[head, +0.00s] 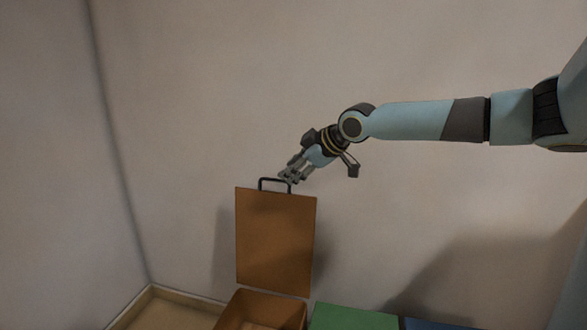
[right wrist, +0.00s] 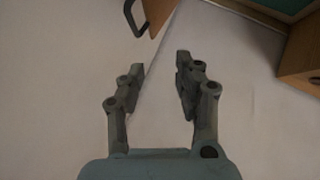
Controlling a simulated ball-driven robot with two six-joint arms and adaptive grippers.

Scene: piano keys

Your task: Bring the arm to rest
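My right arm reaches in from the right in the head view. Its right gripper (head: 289,174) is by the dark handle (head: 262,182) on the top edge of an upright brown lid (head: 276,240). In the right wrist view the two fingers of this gripper (right wrist: 160,72) are apart with nothing between them. There the handle (right wrist: 137,24) lies beyond the fingertips, outside the gap. In the head view the fingertips overlap the handle's right side; I cannot tell whether they touch. My left gripper is not in view.
Below the lid is an open brown box (head: 232,308). A green surface (head: 352,317) and a blue one (head: 440,325) lie to its right, and a pale wooden tray (head: 150,291) to its left. Walls stand behind and at left.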

